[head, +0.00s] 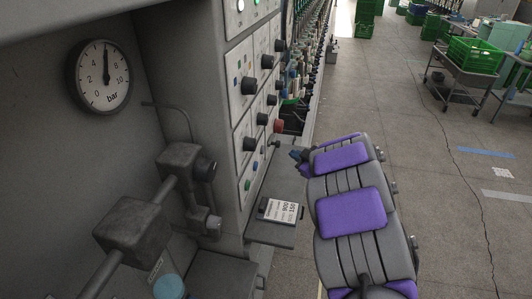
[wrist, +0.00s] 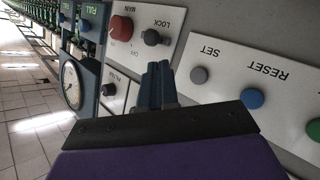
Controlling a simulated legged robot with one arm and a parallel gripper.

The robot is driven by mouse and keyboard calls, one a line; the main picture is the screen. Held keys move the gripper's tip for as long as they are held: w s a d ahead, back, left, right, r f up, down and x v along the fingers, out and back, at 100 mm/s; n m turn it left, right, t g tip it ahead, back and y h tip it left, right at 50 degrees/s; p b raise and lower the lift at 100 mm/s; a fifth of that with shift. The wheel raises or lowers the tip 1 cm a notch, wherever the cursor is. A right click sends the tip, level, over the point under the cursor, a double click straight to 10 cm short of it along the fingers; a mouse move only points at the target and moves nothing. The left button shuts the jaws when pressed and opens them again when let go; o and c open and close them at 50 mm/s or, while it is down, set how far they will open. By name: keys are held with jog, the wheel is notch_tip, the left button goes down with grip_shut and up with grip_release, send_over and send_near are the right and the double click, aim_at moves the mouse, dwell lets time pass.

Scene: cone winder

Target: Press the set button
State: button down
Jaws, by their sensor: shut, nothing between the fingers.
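The set button (wrist: 199,75) is a round grey button on a light panel, just under the label SET, in the wrist view. My gripper (wrist: 160,72) is shut and empty; its dark blue fingertips lie to the left of the set button in that picture, apart from it across the panel. I cannot tell how far the tips are from the panel surface. In the head view my gripper (head: 299,155) is at the end of my purple-padded arm, to the right of the control panels. The set button is too small to make out surely there.
A blue RESET button (wrist: 253,98) and a green button (wrist: 314,129) sit along the same panel. A LOCK knob (wrist: 152,37) and red MAIN knob (wrist: 121,27) are nearby. A pressure gauge (head: 101,76) and pipe valves stand left.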

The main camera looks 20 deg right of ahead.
aim_at(263, 150)
jog(key=w+a+b, duration=0.1)
jog(key=w+a, duration=0.2)
jog(key=a, duration=0.2)
jog(key=shift+w+a, duration=0.25)
jog(key=shift+a, duration=0.1)
jog(key=shift+a, duration=0.35)
jog(key=shift+d, duration=0.25)
jog(key=shift+w+a+r, duration=0.1)
jog(key=shift+a, duration=0.15)
dwell(1.1)
jog(key=shift+w+a, duration=0.15)
jog(key=shift+a, duration=0.1)
